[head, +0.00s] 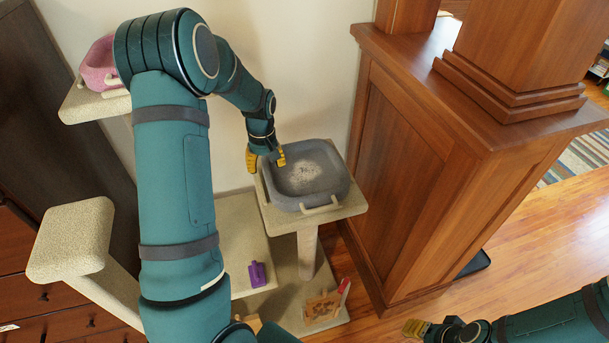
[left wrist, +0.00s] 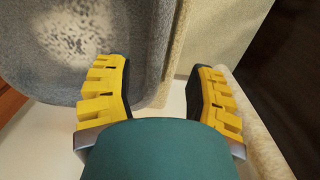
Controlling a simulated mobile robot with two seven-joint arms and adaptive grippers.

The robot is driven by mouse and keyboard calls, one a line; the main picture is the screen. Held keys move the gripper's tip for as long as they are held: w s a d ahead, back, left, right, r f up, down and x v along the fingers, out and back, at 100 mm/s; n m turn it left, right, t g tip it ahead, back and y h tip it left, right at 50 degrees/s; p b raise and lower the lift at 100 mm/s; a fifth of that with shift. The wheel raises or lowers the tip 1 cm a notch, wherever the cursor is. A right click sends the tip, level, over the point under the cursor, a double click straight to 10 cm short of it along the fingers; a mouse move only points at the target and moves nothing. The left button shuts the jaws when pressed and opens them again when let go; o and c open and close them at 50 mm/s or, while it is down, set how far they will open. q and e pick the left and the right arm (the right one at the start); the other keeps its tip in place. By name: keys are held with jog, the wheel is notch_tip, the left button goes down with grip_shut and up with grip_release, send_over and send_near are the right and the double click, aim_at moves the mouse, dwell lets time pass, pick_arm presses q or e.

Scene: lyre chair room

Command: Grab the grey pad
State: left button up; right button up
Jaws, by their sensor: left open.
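The grey pad (head: 300,182) is a tray-like cushion with a raised rim and a whitish patch inside. It rests on a beige carpeted platform (head: 352,207) of a cat tree. My left gripper (head: 266,159) is open at the pad's far-left side. In the left wrist view, the left gripper (left wrist: 160,92) has its left finger over the grey pad (left wrist: 70,75) and its right finger outside it. The pad's rim lies between the fingers; contact cannot be told. My right gripper (head: 416,328) is low in the head view, away from the pad; its opening is unclear.
A pink bed (head: 98,66) sits on a higher platform at left. A wooden half-wall (head: 430,150) stands close on the right. Open wooden floor (head: 530,225) lies beyond.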

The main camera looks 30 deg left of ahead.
aim_at(268, 175)
pick_arm(q)
notch_tip(268, 175, down, 5)
jog(key=shift+w+d+r+b, duration=0.1)
jog(key=shift+w+b, duration=0.05)
jog(key=shift+b, duration=0.4)
grip_shut()
